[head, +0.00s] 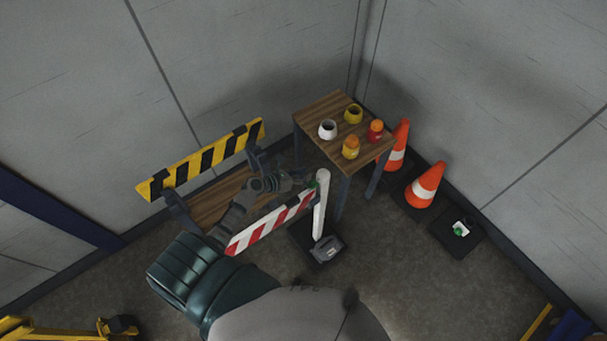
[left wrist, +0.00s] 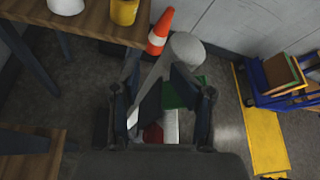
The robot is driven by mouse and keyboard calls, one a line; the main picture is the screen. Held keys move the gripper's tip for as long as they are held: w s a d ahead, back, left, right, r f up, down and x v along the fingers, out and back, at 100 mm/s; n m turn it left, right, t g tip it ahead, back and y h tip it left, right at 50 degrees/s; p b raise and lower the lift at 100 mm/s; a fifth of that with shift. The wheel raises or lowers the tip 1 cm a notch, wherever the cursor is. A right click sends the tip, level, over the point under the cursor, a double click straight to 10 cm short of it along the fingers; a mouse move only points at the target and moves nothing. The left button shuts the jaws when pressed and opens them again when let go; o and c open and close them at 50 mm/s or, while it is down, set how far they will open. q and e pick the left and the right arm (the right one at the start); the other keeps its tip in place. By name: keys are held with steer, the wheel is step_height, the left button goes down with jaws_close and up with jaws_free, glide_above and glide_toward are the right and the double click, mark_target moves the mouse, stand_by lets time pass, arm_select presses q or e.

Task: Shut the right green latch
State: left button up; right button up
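The red-and-white striped barrier board (head: 270,224) meets a white post (head: 320,205) at its right end. The green latch (head: 313,184) is a small patch at that joint, partly hidden by my gripper. In the left wrist view the green latch (left wrist: 187,94) shows between and beyond the fingers, beside the white post (left wrist: 184,48). My left gripper (head: 303,179) is just left of the post top, close to the latch; in the left wrist view its fingers (left wrist: 160,105) are apart. I cannot tell whether they touch the latch. My right gripper is not in view.
A wooden table (head: 322,107) with several small pots and jars stands behind the post. Orange cones (head: 425,185) stand to the right. A black base with a white and green piece (head: 460,229) lies farther right. A yellow-and-black striped barrier (head: 205,158) is behind my arm.

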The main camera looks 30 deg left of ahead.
arm_select(q)
steer(key=shift+a+f+v, duration=0.4)
steer(key=shift+a+v, duration=0.1)
steer(key=shift+v, duration=5.6)
steer(key=s+d+f+m+g, duration=0.2)
steer(key=s+d+m+g, duration=0.15)
steer(key=d+m, duration=0.45)
steer(key=s+d+f+m+g, duration=0.25)
steer(key=s+d+m, duration=0.35)
steer(key=m, duration=0.5)
steer(key=s+r+m+g+y, duration=0.1)
steer(key=s+r+m+y, duration=0.15)
steer(key=m, duration=0.55)
steer(key=s+r+m+g+y, duration=0.1)
steer(key=s+m+y, duration=0.3)
steer(key=m, duration=0.5)
step_height(320, 180, down, 26)
steer(key=s+g, duration=0.2)
steer(key=s+a+f, duration=0.2)
steer(key=s+f, duration=1.4)
steer(key=s, duration=0.2)
steer(key=shift+a+g, duration=0.3)
steer(key=shift+g, duration=0.1)
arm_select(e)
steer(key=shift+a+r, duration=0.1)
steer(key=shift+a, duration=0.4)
